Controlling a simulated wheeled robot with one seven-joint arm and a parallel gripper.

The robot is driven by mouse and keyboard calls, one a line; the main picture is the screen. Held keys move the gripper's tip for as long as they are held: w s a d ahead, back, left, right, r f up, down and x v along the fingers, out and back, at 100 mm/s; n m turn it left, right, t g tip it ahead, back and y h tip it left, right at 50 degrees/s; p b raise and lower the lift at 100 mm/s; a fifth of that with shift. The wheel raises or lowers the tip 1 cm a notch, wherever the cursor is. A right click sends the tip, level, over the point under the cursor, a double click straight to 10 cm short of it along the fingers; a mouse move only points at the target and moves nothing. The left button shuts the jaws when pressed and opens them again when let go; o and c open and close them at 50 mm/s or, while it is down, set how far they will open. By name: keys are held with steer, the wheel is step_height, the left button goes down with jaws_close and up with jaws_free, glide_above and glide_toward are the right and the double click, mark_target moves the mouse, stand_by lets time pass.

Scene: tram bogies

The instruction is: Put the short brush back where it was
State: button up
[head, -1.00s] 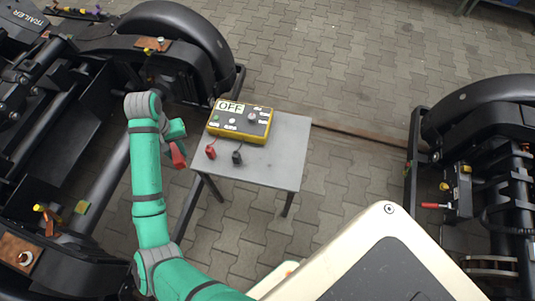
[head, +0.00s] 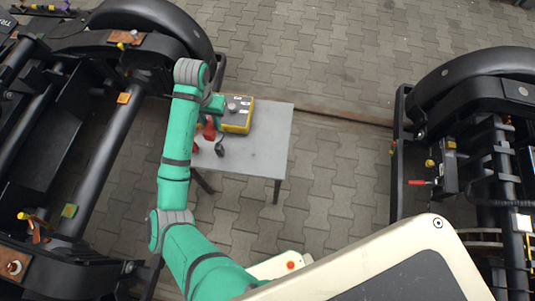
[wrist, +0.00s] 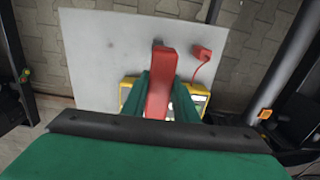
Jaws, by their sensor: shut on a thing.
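My gripper (wrist: 160,97) is shut on a red, blocky, elongated object (wrist: 159,85), whose wider end points away from the palm in the wrist view. I cannot tell from its shape whether this is the short brush. In the head view my gripper (head: 213,112) is over the left part of the small grey table (head: 256,158), beside the yellow control box (head: 240,114), and the red object (head: 209,131) shows below it. In the wrist view the box is partly hidden behind the fingers. No other object is clearly recognisable as the brush.
A red clamp (wrist: 203,53) and a dark clamp (head: 220,148) lie on the table near the box. A black bogie (head: 98,150) stands left with a brown plate (head: 141,39); another bogie (head: 480,75) stands right with a red-handled item (head: 420,182).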

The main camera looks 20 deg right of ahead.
steer(key=s+d+f+m, duration=0.1)
steer(key=s+m, duration=0.7)
steer(key=m, duration=0.6)
steer(key=s+d+f+m, duration=0.1)
steer(key=s+d+m, duration=0.1)
steer(key=s+m, duration=0.85)
steer(key=w+d+f+m, duration=0.1)
steer(key=w+d+f, duration=0.1)
steer(key=d+f, duration=0.1)
steer(key=w+d+f+m, duration=0.1)
steer(key=w+d+f, duration=0.2)
steer(key=d, duration=0.1)
steer(key=w+d+f+m, duration=0.1)
steer(key=w+d+f, duration=0.2)
steer(key=d, duration=0.1)
steer(key=shift+w, duration=0.25)
steer(key=shift+w+d+f, duration=0.1)
steer(key=shift+d+f, duration=0.15)
steer(key=shift+f, duration=0.1)
steer(key=shift+w+d+f, duration=0.1)
steer(key=shift+f, duration=1.55)
steer(key=shift+f, duration=0.15)
steer(key=o, duration=1)
steer(key=shift+o, duration=0.2)
